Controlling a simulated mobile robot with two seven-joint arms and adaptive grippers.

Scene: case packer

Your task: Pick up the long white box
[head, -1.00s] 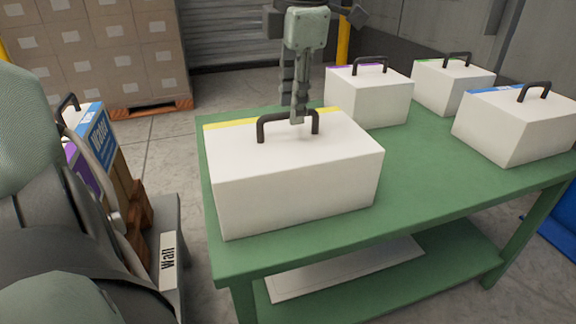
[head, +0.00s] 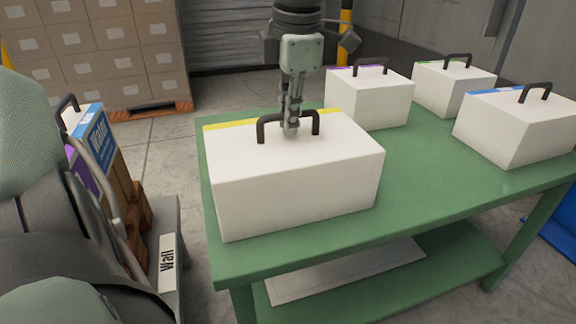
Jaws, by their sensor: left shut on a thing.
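The long white box (head: 290,190) with a yellow strip along its back top edge rests on the green table (head: 420,195), near its left end. A dark handle (head: 264,125) stands up from its top. My left gripper (head: 291,128) reaches down from above and is shut on this handle, at about its middle. The fingers hide part of the handle's bar. The box sits flat on the table. My right gripper is not in view.
Other handled white boxes stand behind and right: one with purple (head: 368,100), one with green (head: 452,88), one with blue (head: 518,127). A flat white piece (head: 345,270) lies on the lower shelf. Boxes with blue and purple labels (head: 97,143) stand at left.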

